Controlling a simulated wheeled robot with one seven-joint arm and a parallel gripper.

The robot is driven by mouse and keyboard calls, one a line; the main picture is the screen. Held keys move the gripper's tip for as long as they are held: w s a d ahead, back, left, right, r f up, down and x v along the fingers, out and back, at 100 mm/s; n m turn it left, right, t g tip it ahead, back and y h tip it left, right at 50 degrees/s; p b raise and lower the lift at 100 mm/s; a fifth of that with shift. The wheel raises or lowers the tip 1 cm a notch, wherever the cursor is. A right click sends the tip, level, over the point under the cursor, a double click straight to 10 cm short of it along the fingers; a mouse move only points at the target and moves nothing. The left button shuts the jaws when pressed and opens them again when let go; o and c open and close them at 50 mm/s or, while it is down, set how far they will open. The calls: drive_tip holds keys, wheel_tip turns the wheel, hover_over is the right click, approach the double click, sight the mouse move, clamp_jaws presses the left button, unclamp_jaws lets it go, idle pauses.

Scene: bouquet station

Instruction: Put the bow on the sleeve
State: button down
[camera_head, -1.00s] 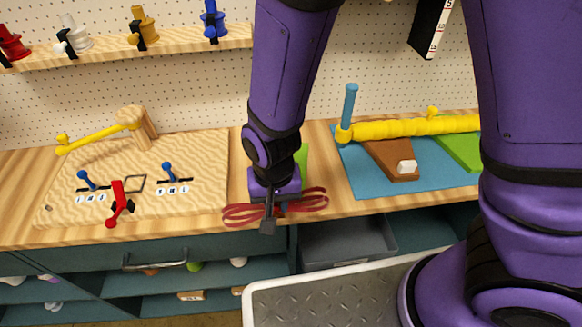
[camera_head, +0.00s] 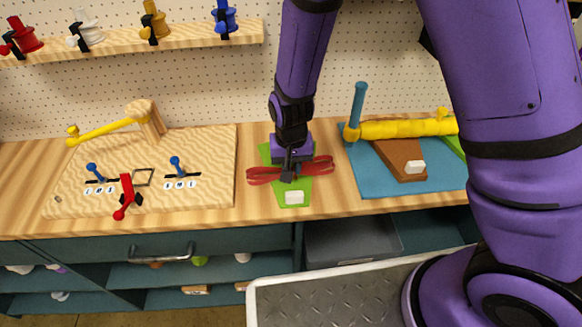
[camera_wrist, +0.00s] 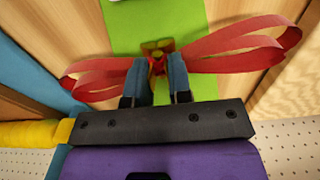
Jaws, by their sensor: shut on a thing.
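The red ribbon bow (camera_head: 262,176) is in my gripper (camera_head: 288,177), its loops spreading to both sides. In the wrist view the bow (camera_wrist: 225,50) has its knot between the two blue-grey fingertips (camera_wrist: 160,82), which are shut on it. The green sleeve (camera_head: 272,153) lies on the bench behind and under the gripper, with a white block (camera_head: 294,197) at its near end. In the wrist view the green sleeve (camera_wrist: 150,14) runs beneath the bow, with a small yellow and red detail near the knot. I cannot tell whether the bow touches the sleeve.
Left is a wooden board (camera_head: 70,200) with blue levers and a red handle (camera_head: 126,196). Right, a blue mat (camera_head: 365,182) bears a brown sleeve (camera_head: 396,160) and a yellow roll (camera_head: 400,129). A grey-floored tray (camera_head: 340,300) is in front.

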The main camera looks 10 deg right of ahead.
drive_tip(key=shift+f, duration=0.5)
drive_tip(key=shift+f, duration=0.1)
drive_tip(key=c, duration=1)
unclamp_jaws()
drive_tip(key=shift+c, duration=0.2)
wheel_tip(320, 180, up, 11)
drive_tip(key=shift+f, duration=0.2)
drive_tip(key=s+d+r+t+y, duration=0.1)
drive_tip(key=s+d+r, duration=0.1)
drive_tip(key=d+r, duration=0.55)
drive_tip(key=s+d+r+t+y, duration=0.15)
drive_tip(key=d+r, duration=0.35)
drive_tip(key=r, duration=0.5)
drive_tip(key=s+d+r+t+h, duration=0.2)
drive_tip(key=s+d+r, duration=0.7)
drive_tip(key=s, duration=0.5)
drive_tip(key=shift+d+r+t, duration=0.15)
drive_tip(key=shift+d+t, duration=0.2)
drive_tip(key=shift+d, duration=0.75)
